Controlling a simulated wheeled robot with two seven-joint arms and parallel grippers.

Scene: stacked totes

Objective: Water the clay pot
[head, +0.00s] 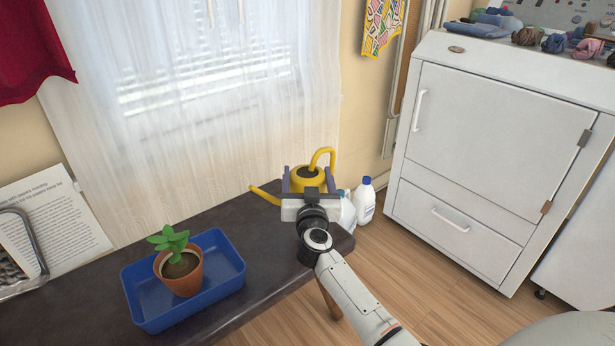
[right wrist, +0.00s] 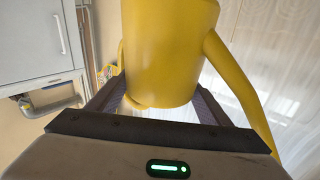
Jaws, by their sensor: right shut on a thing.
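A clay pot (head: 188,284) with a small green plant (head: 170,240) and dark soil stands upright in a blue tray (head: 222,300) on the dark bench. My right gripper (head: 304,178) is shut on a yellow watering can (head: 300,183), with a finger on each side of its body. The can is at the bench's right end, and its spout (head: 264,195) points left toward the pot's side. In the right wrist view the can's body (right wrist: 165,50) fills the middle between the fingers. I cannot tell whether the can touches the bench. My left gripper is not in view.
White bottles (head: 364,202) stand beyond the bench's right end. A white cabinet (head: 480,150) is at right. A printed sheet (head: 50,225) and a metal rack (head: 20,255) are at far left. The dark bench top (head: 265,250) is clear between tray and can.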

